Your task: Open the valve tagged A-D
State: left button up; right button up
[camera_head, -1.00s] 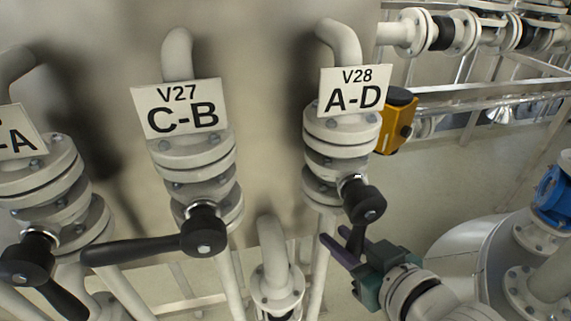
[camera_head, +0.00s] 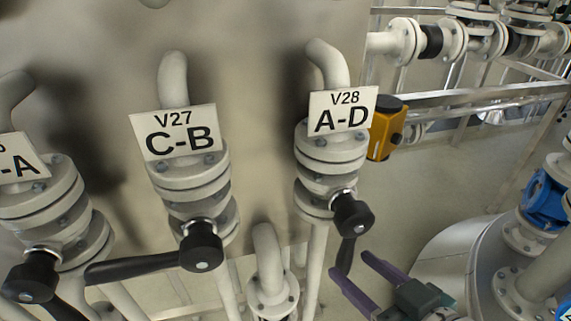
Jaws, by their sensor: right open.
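The valve tagged V28 A-D (camera_head: 331,160) stands right of centre, a pale flanged body under a white tag (camera_head: 343,112). Its black handle has a round hub (camera_head: 353,217) and a lever (camera_head: 346,252) pointing down, seen foreshortened. My right gripper (camera_head: 352,264) is open, its two purple fingers pointing up and left at the lever's lower end. The lever's end shows close to the fingertips, beside the left finger; I cannot tell whether they touch. Nothing is held. My left gripper is not in view.
Valve V27 C-B (camera_head: 190,170) stands to the left, its black lever (camera_head: 135,268) pointing left. Another valve, its tag cut off, is at the far left (camera_head: 40,200). A yellow box (camera_head: 384,130) sits right of A-D. A bent pipe (camera_head: 266,255) rises between C-B and A-D.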

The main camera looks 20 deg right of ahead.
aim_at(350, 264)
jog(key=v, duration=0.3)
jog(key=shift+s, duration=0.1)
jog(key=shift+r+p, duration=0.1)
jog(key=shift+p, duration=0.2)
